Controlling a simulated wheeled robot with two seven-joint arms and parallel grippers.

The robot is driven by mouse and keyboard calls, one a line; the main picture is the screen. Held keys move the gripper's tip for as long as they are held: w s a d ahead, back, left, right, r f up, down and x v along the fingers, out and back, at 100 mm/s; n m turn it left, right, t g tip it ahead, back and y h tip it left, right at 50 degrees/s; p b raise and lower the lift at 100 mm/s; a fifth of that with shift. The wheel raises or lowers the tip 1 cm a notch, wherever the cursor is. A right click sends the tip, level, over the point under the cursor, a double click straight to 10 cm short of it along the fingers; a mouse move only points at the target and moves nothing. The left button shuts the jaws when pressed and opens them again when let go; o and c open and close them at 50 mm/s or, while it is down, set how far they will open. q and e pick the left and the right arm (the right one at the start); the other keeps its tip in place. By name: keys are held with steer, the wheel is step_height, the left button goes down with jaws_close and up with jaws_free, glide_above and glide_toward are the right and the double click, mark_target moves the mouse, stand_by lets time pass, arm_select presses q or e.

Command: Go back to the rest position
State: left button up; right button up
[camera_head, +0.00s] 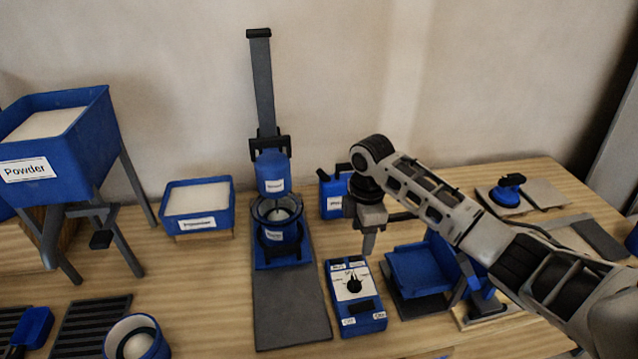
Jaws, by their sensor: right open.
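My right gripper (368,240) hangs fingers down at the end of my right arm, which comes in from the right. It is open and no object shows in it. It is above the table, over the area behind the blue control box (355,297) with its black knob. My left gripper does not show.
A mixer stand (263,90) with a blue bucket (281,228) stands left of my gripper. A blue jug (333,195) is behind it. A blue tray (418,270) sits under my forearm. A powder hopper (75,148) stands at the left. Tiles (545,194) lie at the right.

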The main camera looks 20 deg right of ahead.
steer(key=s+a+f+m+t+y, duration=0.1)
steer(key=s+a+f+m+t, duration=0.1)
steer(key=s+a+f+m, duration=0.3)
steer(key=s+a+f+t+y, duration=0.1)
steer(key=s+a+f+t, duration=0.2)
steer(key=a+f, duration=0.45)
steer(key=s+a+r+m+t, duration=0.1)
steer(key=s+a+m+t, duration=0.1)
steer(key=s+m+t, duration=0.2)
steer(key=s+m, duration=0.3)
steer(key=s, duration=0.3)
steer(key=shift+s+a+r+t+y, duration=0.2)
steer(key=shift+s+r+t+y, duration=0.1)
steer(key=shift+s+t+y, duration=0.1)
steer(key=shift+s+d+r+m, duration=0.1)
steer(key=shift+s+r+m, duration=0.2)
steer(key=shift+m, duration=0.1)
steer(key=shift+c, duration=0.3)
